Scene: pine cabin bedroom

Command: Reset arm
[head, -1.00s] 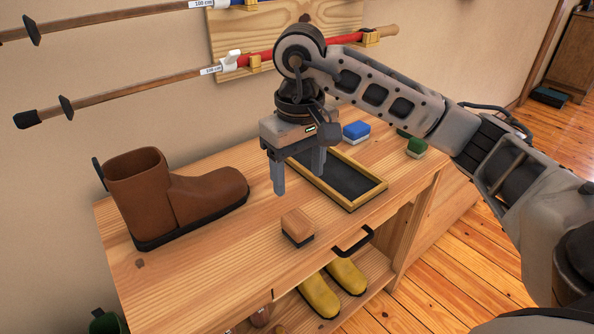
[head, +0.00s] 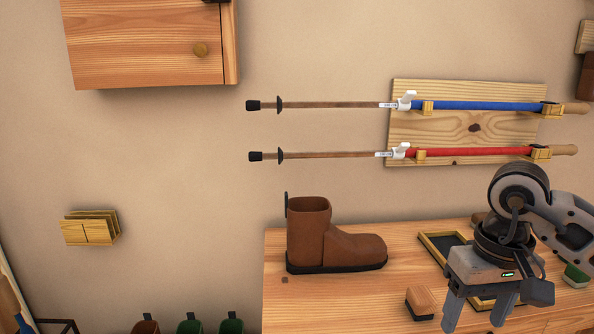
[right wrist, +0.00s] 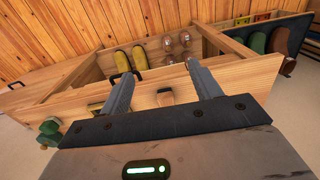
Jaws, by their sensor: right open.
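My right gripper (head: 478,312) is at the lower right of the head view, pointing down over the wooden bench (head: 320,300). Its two fingers are apart with nothing between them; they also show spread in the right wrist view (right wrist: 157,72). A small wooden-backed brush (head: 421,301) lies on the bench just left of the fingers. A black tray with a wooden rim (head: 432,246) is behind the gripper and partly hidden by it. My left gripper is not in view.
A brown boot (head: 335,247) stands upright at the bench's left. Two trekking poles, blue (head: 480,106) and red (head: 470,152), hang on a wall board. A green brush (head: 575,276) is at far right. Yellow shoes (right wrist: 130,62) sit on a shelf below.

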